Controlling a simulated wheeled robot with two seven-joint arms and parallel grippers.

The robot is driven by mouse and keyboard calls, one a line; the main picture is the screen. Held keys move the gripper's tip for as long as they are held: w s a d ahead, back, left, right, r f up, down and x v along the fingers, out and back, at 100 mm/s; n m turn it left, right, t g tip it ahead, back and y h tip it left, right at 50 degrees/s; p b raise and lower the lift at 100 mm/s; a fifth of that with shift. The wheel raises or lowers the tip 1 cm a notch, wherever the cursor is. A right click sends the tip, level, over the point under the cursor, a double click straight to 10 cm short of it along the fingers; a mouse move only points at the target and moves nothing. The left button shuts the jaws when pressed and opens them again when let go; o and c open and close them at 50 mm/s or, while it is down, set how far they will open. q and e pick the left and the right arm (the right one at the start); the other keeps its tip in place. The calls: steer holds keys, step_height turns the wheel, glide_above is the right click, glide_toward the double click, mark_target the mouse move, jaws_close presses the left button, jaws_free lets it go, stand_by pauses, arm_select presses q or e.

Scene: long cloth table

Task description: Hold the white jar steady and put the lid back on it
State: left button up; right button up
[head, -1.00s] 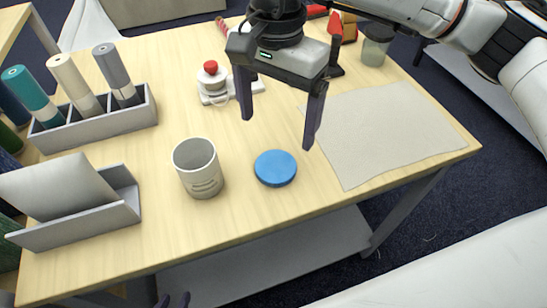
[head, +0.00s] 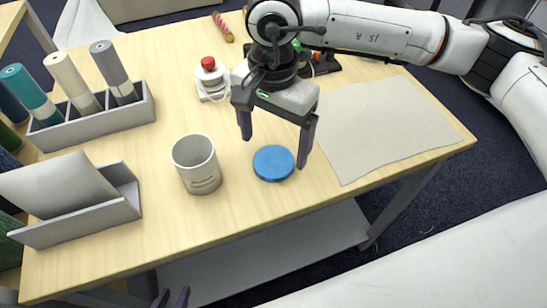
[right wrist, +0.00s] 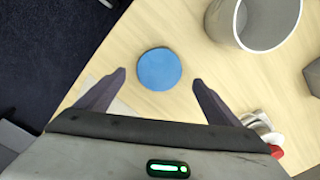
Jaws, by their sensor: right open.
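The white jar (head: 198,166) stands upright and open-topped on the table, left of the lid; its rim also shows in the right wrist view (right wrist: 262,44). The blue round lid (head: 273,163) lies flat on the table; the right wrist view shows it (right wrist: 159,69) just beyond and between my fingertips. My right gripper (head: 274,148) is open and empty, pointing down above the lid, with its fingers on either side of it in the picture. My left gripper (head: 172,298) shows only its fingertips at the bottom edge, below the table's front edge, apart from the jar.
A grey rack (head: 95,118) with several coloured rolls stands at the back left, and a grey holder (head: 90,220) sits at the front left. A small white device with a red knob (head: 209,80) stands behind the jar. A grey cloth (head: 385,130) covers the right side.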

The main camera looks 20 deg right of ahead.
mark_target(273, 160)
steer(key=shift+s+f, duration=0.1)
steer(key=shift+f, duration=1.85)
steer(key=shift+c, duration=0.5)
steer(key=c, duration=1)
